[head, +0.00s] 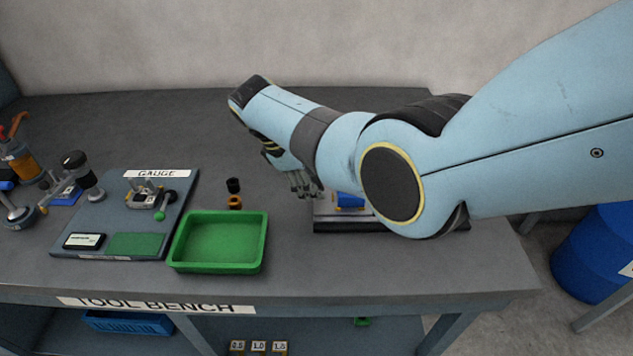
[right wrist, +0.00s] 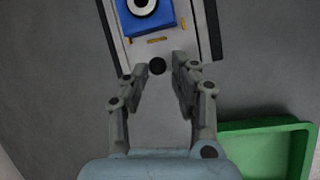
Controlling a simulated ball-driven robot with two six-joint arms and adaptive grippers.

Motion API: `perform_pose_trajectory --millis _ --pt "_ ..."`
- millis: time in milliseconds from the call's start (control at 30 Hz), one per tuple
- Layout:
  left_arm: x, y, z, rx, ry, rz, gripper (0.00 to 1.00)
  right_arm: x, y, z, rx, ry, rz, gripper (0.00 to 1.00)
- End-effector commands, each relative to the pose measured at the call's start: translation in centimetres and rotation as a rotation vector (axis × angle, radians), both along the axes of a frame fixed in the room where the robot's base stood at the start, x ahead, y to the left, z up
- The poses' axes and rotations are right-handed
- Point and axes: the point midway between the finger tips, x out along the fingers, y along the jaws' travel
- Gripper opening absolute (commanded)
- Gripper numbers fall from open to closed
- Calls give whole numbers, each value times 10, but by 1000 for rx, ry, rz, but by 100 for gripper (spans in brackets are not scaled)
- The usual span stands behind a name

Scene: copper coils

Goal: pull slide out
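A slide unit (head: 332,212) with a blue block (head: 350,201) lies on the bench, partly hidden behind my right arm in the head view. In the right wrist view the slide unit (right wrist: 205,45) shows a light plate on a dark base, the blue block (right wrist: 165,24) with a white ring, and a round black knob (right wrist: 157,66) at its near end. My right gripper (right wrist: 165,75) is open, with its fingertips on either side of the knob. There appears to be a gap beside the knob. In the head view my right gripper (head: 306,190) is at the unit's left end. My left gripper is out of view.
A green tray (head: 177,262) stands left of the slide unit on the bench. Further left are a gauge board (head: 180,215) and a stand (head: 75,165). A small black and orange piece (head: 234,194) stands behind the tray. Bare bench lies between tray and slide unit.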

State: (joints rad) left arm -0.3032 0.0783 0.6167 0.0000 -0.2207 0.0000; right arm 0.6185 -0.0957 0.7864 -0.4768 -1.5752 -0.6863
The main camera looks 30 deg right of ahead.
Motion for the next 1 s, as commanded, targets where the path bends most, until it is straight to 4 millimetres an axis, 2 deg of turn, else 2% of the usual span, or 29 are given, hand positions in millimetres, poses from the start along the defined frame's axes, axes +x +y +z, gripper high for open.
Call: perform_pose_trajectory --millis 33,100,367,467,567,800,1000 --pt "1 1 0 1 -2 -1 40 0 0 0 -1 -1 0 34" --pt "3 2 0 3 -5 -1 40 0 -1 0 -2 0 -1 42" --pt "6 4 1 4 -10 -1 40 0 -1 2 -3 0 -1 42" --pt "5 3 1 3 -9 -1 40 2 2 9 -3 -3 0 42" --pt "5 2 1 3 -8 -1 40 4 10 24 -1 -3 0 42" --pt "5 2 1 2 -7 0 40 12 32 73 -2 -4 0 42" --pt "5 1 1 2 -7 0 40 16 44 101 -3 -1 1 42"
